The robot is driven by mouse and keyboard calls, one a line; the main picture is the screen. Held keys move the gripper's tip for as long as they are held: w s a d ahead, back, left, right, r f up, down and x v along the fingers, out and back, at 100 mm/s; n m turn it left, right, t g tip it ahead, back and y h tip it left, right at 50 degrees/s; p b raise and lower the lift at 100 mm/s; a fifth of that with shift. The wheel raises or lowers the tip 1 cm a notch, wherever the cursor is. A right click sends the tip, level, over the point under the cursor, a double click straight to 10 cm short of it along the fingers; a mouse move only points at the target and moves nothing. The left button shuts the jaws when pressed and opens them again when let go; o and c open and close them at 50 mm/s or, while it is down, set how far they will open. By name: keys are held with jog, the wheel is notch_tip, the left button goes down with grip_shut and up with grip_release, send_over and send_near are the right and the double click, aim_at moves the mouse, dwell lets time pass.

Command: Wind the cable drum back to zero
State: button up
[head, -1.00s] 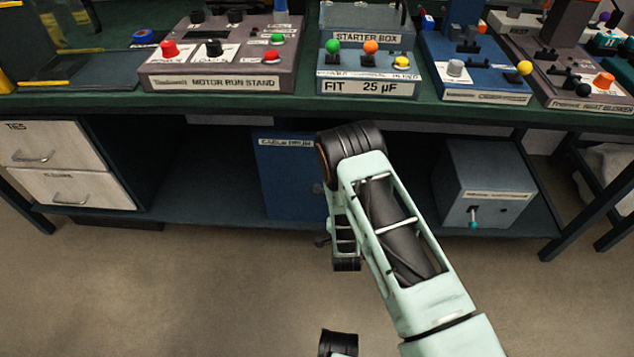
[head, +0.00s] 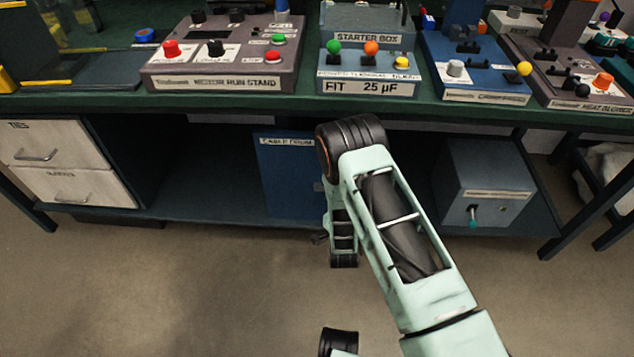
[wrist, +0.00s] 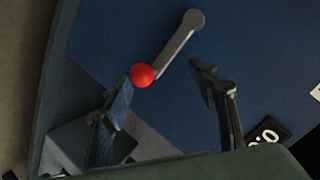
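The cable drum (head: 287,185) is a blue labelled box under the bench in the head view, partly hidden by my arm. In the wrist view its blue face (wrist: 240,60) fills much of the picture. A grey crank arm (wrist: 178,42) on it ends in a red ball knob (wrist: 142,75). My gripper (wrist: 163,78) is open, with its fingers apart. The knob appears between the fingertips, nearer the left finger; I cannot tell whether they touch. A dark plate with white characters (wrist: 265,138) shows at lower right, partly hidden. My gripper's fingers are hidden in the head view.
A grey box with a small teal-tipped lever (head: 488,185) stands right of the drum on the under-bench shelf. White drawers (head: 60,160) are at the left. The bench top holds the motor run stand (head: 215,84) and starter box (head: 368,87). The floor in front looks clear.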

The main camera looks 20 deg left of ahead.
jog(key=shift+a+r, duration=0.1)
jog(key=shift+a, duration=0.1)
jog(key=p+v, duration=0.3)
jog(key=v, duration=0.5)
jog(key=shift+d+p, duration=0.35)
jog(key=shift+d, duration=0.05)
jog(key=shift+w, duration=0.15)
